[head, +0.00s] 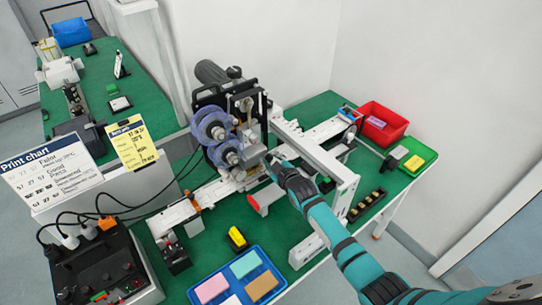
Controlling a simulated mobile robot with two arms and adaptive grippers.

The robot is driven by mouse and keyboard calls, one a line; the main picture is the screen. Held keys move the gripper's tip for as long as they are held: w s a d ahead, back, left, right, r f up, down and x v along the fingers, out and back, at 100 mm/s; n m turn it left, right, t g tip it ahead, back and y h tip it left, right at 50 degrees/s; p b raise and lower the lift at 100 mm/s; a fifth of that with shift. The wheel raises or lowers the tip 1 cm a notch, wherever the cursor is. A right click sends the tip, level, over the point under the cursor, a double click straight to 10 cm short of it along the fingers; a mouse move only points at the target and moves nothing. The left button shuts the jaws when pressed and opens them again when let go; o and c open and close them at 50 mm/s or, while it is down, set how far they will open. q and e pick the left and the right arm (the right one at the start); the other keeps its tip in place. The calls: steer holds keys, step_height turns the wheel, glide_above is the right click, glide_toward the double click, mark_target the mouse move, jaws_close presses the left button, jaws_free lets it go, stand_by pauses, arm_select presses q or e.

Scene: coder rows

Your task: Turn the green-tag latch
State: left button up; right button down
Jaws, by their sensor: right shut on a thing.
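The coder machine (222,112) stands on the green bench, with two purple-blue rolls (211,127) on its front. My right gripper (271,163) reaches in from the lower right to the machine's right side, just right of the lower roll. Its fingers are shut on a small part there, which they mostly cover. I cannot make out a green tag, so I cannot tell by sight whether this part is the green-tag latch. My left gripper is not in view.
A conveyor with a white side rail (315,160) runs past the machine. A red bin (382,124) and green tray (415,156) stand at right. A blue tray (268,298) with coloured cards, a black control box (100,270) and cables are in front. A print chart (50,170) stands left.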

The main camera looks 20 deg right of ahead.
steer(key=shift+d+m+y, duration=0.1)
steer(key=shift+m+y, duration=0.3)
steer(key=shift+m, duration=0.4)
steer(key=shift+m+g+y, duration=0.3)
steer(key=shift+m+g, duration=0.1)
steer(key=shift+m, duration=0.1)
steer(key=c, duration=1.4)
jaws_free()
steer(key=shift+r, duration=0.15)
step_height(320, 180, up, 10)
steer(key=shift+f, duration=0.1)
